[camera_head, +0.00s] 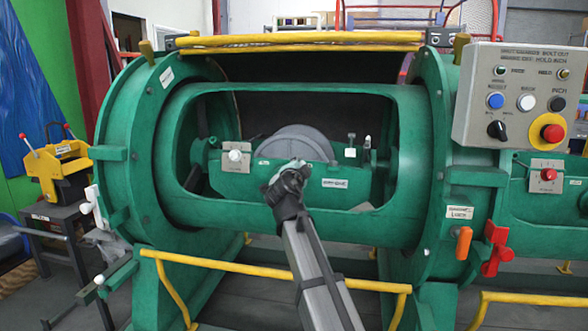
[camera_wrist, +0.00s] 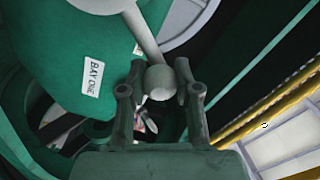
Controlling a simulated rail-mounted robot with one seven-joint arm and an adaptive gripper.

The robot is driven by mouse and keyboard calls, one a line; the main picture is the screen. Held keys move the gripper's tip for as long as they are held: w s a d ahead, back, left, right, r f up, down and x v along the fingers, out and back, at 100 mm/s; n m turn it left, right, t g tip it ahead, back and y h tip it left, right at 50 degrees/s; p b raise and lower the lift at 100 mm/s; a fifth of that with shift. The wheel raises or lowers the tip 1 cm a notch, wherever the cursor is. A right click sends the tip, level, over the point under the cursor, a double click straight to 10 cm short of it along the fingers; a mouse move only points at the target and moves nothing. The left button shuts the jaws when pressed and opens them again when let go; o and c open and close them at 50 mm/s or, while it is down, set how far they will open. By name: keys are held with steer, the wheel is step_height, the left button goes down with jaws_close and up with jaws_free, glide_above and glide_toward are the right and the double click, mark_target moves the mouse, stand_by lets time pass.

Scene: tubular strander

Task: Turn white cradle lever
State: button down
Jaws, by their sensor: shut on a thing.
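My gripper (camera_wrist: 160,72) has its two fingers on either side of the round pale knob of the white cradle lever (camera_wrist: 159,84) and is shut on it. The lever's pale rod (camera_wrist: 142,36) runs from the knob to a round hub (camera_wrist: 101,4) at the top edge of the wrist view. In the head view my gripper (camera_head: 287,181) is at the front of the green cradle (camera_head: 262,186), inside the machine's window. There it hides the lever. A "BAY ONE" label (camera_wrist: 93,76) is on the green surface beside the lever in the wrist view.
A grey reel (camera_head: 295,142) sits in the cradle behind my gripper. A white knob on a plate (camera_head: 236,156) is to its left. The green window frame (camera_head: 400,215) surrounds this space. A yellow rail (camera_head: 275,272) crosses in front; a control panel (camera_head: 520,97) is at right.

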steer(key=shift+d, duration=0.1)
steer(key=c, duration=0.8)
jaws_free()
steer(key=shift+w, duration=0.1)
steer(key=s+a, duration=0.1)
steer(key=s, duration=1.1)
steer(key=shift+a, duration=0.3)
steer(key=shift+a, duration=0.1)
